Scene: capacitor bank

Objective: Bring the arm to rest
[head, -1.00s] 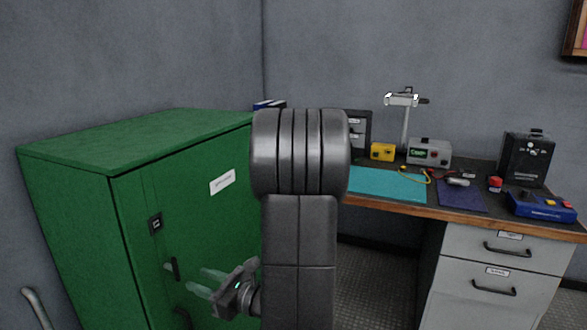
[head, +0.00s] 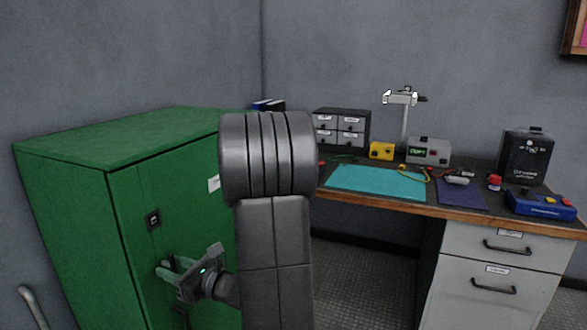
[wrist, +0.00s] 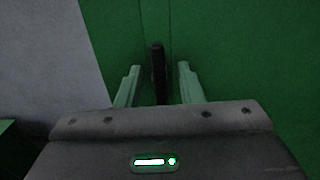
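My arm rises through the middle of the head view. My gripper (head: 168,268) is in front of the green cabinet (head: 120,140), at the door's dark upright handle (wrist: 158,72). In the wrist view my gripper (wrist: 158,85) is open, with one pale finger on each side of the handle. No contact between fingers and handle can be made out. The cabinet door looks closed. In the head view the gripper covers most of the handle.
A small black plate (head: 153,220) is on the door above the gripper. To the right stands a workbench with a teal mat (head: 375,183), drawers (head: 505,265), a yellow box (head: 382,151) and a blue device (head: 541,205). Floor shows between cabinet and bench.

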